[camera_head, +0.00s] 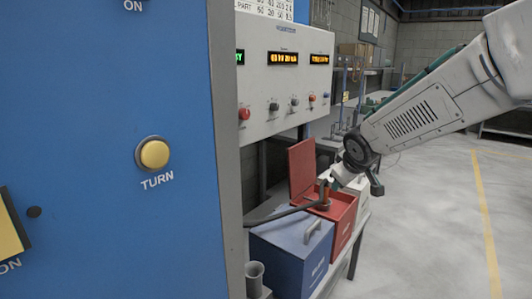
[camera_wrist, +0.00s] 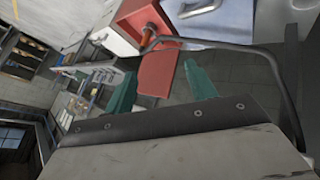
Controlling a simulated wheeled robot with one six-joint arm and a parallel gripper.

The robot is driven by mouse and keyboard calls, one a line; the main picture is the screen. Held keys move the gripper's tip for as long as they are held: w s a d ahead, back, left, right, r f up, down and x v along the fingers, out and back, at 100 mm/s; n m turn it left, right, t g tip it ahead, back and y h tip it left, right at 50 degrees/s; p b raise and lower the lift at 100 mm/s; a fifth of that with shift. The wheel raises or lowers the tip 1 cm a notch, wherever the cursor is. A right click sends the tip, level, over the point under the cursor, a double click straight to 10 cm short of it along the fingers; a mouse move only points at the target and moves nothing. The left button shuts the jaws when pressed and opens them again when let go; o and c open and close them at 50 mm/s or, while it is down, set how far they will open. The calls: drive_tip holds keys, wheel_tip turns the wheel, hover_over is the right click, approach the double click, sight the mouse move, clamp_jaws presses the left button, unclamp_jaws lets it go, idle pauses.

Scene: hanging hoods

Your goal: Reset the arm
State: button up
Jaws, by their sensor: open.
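My gripper (camera_head: 352,184) is open at the end of my arm, which reaches in from the right in the head view. It is above and beside an open red box (camera_head: 343,214). In the wrist view my gripper (camera_wrist: 160,84) shows two green fingers spread apart, with nothing seen held between them. The red box (camera_wrist: 128,20) and its red lid (camera_wrist: 157,77) lie beyond the fingers there. A dark bent hose (camera_head: 290,213) runs from the blue cabinet side to the red box, and it also crosses the wrist view (camera_wrist: 235,46) close to the fingers.
A blue cabinet (camera_head: 100,80) with a yellow TURN button (camera_head: 154,154) fills the left. A white control panel (camera_head: 285,85) hangs above the boxes. Open floor (camera_head: 430,240) is at the right.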

drive_tip(key=s+d+m+g, duration=0.2)
drive_tip(key=s+m+g, duration=0.1)
drive_tip(key=s, duration=1.7)
drive_tip(key=s+d+m+g, duration=0.2)
drive_tip(key=s+m+g, duration=0.2)
drive_tip(key=s, duration=1.6)
drive_tip(key=shift+s+d+r+y, duration=0.15)
drive_tip(key=shift+d+r+y, duration=0.15)
drive_tip(key=shift+y, duration=0.1)
